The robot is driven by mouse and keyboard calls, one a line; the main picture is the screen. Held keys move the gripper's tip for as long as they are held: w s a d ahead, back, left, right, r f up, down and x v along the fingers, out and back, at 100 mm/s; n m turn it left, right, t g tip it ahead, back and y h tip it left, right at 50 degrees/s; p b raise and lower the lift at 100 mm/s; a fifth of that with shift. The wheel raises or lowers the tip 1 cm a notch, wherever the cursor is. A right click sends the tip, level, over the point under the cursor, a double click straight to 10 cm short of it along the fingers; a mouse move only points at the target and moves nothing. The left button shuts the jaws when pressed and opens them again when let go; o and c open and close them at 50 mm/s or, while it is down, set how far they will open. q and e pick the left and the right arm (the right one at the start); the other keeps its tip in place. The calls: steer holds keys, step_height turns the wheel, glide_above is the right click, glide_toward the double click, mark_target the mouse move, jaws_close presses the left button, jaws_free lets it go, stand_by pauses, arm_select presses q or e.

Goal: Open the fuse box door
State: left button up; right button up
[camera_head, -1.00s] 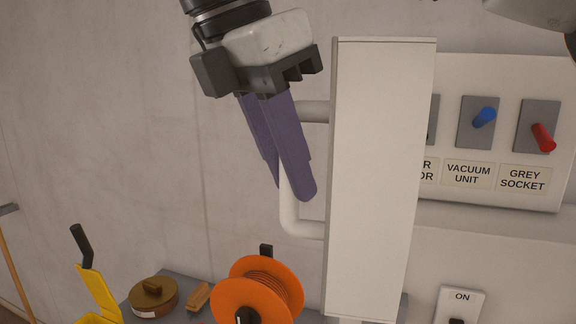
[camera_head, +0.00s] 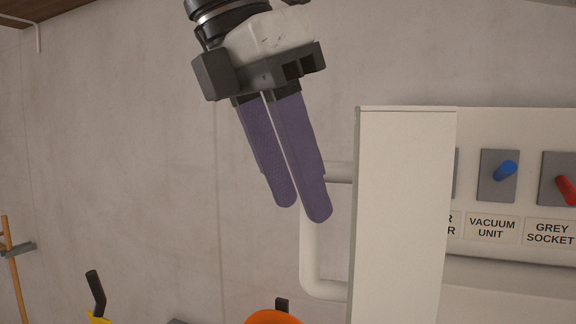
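The fuse box door (camera_head: 402,220) is a tall pale panel seen nearly edge-on, swung out from the wall. A white tubular handle (camera_head: 311,262) sticks out from its left side. My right gripper (camera_head: 302,212) comes down from the top with two long purple fingers. A narrow gap with bare wall behind shows between the fingers, and nothing is held. The nearer fingertip overlaps the handle's upper bend in the picture and hides part of it. I cannot tell whether it touches. My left gripper is out of view.
Right of the door is a pale switch panel (camera_head: 515,256) with a blue switch (camera_head: 505,170) and a red switch (camera_head: 566,190). An orange reel (camera_head: 272,317) and a yellow item with a black handle (camera_head: 96,294) show at the bottom.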

steer(key=shift+v, duration=1.1)
